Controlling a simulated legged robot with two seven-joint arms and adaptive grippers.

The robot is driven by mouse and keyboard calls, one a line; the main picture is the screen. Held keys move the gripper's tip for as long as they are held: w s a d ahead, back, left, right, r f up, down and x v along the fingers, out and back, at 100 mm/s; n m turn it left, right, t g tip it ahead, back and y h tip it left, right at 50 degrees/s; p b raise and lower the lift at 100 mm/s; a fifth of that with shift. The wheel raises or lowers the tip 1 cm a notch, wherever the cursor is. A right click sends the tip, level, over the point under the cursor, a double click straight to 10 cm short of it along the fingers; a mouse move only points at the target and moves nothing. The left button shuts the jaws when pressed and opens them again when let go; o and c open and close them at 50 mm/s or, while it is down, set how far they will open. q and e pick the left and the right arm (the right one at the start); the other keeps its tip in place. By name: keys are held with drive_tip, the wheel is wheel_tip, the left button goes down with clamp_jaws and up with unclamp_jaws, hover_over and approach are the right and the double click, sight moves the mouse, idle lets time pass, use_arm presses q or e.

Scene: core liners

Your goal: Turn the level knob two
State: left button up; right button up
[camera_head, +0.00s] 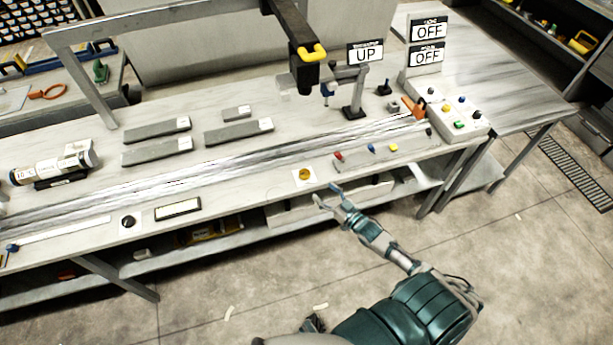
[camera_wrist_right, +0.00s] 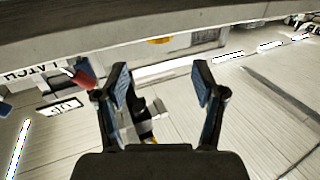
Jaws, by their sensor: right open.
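My right gripper (camera_head: 330,198) is open and empty in front of the bench's front edge, below the yellow round button. In the right wrist view its two blue-padded fingers (camera_wrist_right: 160,92) stand apart with nothing held between them. A black round knob (camera_head: 129,221) on a white plate sits at the front left of the bench, well away from the gripper. More small knobs and buttons sit on the control box (camera_head: 459,113) at the right. I cannot read which one is level knob two. My left gripper is not in view.
The yellow button (camera_head: 304,175) and a strip with red, blue and yellow handles (camera_head: 370,150) lie along the bench front. A black overhead head (camera_head: 303,75) hangs over the bench. Signs read UP (camera_head: 365,54) and OFF (camera_head: 429,31). A lower shelf (camera_head: 200,243) lies beneath.

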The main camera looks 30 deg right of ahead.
sight(306, 177)
drive_tip(key=w, duration=0.6)
drive_tip(key=w+a+b, duration=0.1)
drive_tip(key=w, duration=0.2)
drive_tip(key=shift+w+a+f, duration=0.1)
drive_tip(key=shift+w, duration=0.05)
drive_tip(key=shift+w+a, duration=0.15)
drive_tip(key=shift+w, duration=0.1)
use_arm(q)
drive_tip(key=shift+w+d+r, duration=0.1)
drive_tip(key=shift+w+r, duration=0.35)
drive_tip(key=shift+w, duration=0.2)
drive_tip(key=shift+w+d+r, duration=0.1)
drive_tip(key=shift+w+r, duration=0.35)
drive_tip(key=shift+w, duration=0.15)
